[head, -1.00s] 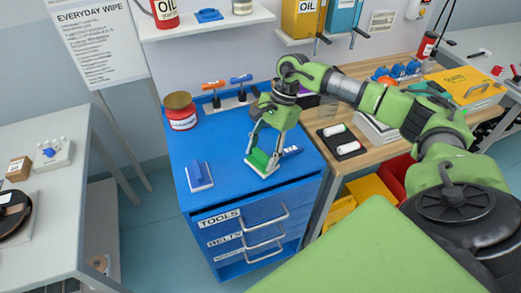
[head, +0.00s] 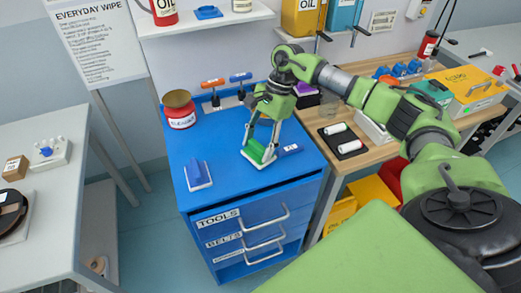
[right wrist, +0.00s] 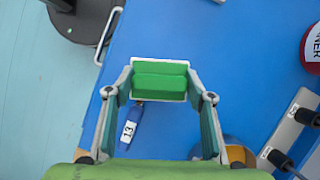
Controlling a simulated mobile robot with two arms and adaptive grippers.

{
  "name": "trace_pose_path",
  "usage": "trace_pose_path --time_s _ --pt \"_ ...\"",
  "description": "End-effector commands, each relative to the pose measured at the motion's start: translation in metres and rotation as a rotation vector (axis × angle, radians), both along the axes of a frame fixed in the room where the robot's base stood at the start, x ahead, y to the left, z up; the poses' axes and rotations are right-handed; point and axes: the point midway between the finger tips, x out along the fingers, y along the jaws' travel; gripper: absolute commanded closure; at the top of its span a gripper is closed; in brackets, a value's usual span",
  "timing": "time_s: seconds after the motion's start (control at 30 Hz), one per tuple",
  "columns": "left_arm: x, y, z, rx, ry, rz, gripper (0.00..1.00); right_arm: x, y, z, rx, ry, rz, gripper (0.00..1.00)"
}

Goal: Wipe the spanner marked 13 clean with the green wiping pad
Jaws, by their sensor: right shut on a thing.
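My right gripper (head: 258,148) is shut on the green wiping pad (head: 255,151); its fingers stand on either side of the pad over the blue cabinet top. The pad also shows between the fingertips in the right wrist view (right wrist: 160,82), with a white tray (right wrist: 160,62) showing around it. I cannot tell whether the pad still touches the tray. The spanner marked 13 (right wrist: 131,130) lies on the cabinet top beside the pad, its blue handle and white label visible; it also shows in the head view (head: 289,149). Part of it is hidden. My left gripper is not in view.
A blue pad (head: 197,174) on a white tray stands at the cabinet's front left. A red can (head: 180,112) and a rack with orange and blue handles (head: 228,101) stand at the back. A wooden bench (head: 355,160) adjoins on the right. The cabinet's front middle is clear.

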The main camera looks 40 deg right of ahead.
Motion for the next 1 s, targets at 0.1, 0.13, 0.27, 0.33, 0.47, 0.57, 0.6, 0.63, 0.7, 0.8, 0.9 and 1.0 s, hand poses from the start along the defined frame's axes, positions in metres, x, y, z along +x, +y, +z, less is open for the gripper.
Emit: trace_pose_path --time_s 0.1,0.13,0.27,0.33,0.47,0.57,0.6,0.63,0.7,0.8,0.9,1.0 --pt "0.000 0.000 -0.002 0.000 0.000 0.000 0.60 0.003 0.000 0.000 0.001 -0.001 0.002 0.72" --pt "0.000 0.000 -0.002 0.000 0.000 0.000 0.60 0.003 0.000 0.000 0.001 0.000 0.002 0.72" --pt "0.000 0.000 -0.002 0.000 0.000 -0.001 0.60 -0.002 0.000 0.000 0.000 0.000 0.001 0.72" --pt "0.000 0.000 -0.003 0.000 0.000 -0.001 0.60 -0.006 0.001 -0.001 -0.001 -0.001 0.002 0.72" --pt "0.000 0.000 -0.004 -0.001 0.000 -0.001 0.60 -0.014 0.002 -0.002 -0.001 0.000 0.002 0.72" --pt "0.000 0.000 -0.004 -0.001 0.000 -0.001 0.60 -0.017 0.003 -0.002 0.000 0.000 0.001 0.72" --pt "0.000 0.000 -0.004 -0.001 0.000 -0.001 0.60 -0.018 0.003 -0.002 0.000 0.000 0.001 0.72" --pt "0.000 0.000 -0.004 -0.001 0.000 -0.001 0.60 -0.018 0.004 -0.002 0.000 0.001 0.001 0.72" --pt "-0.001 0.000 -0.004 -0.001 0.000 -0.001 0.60 -0.020 0.004 -0.003 0.000 0.001 0.001 0.72" --pt "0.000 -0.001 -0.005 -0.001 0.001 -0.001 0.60 -0.026 0.005 -0.004 0.000 0.001 0.003 0.72" --pt "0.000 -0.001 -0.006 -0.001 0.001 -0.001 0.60 -0.033 0.006 -0.004 0.000 0.003 0.002 0.72" --pt "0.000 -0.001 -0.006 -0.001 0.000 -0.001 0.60 -0.037 0.007 -0.004 -0.001 0.005 0.002 0.72"
